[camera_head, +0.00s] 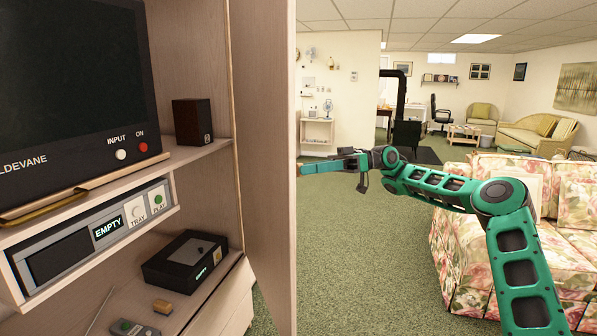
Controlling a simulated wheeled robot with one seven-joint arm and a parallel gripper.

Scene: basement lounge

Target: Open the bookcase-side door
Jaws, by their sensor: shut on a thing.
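A tall pale wooden door (266,170) stands swung out from the right side of the media cabinet (215,190). Its inner face shows, and carpet is visible in the gap between it and the cabinet below. My gripper (304,169) is at the door's free right edge, around mid-height, reaching in from the right. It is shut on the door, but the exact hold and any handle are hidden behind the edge. No bookcase is identifiable, so I cannot confirm the door's side from one.
The cabinet holds a television (75,90), a small speaker (192,122), a disc player (95,235) and a black box (186,262). A floral sofa (460,235) stands at right, behind my arm. Green carpet (350,260) is clear right of the door.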

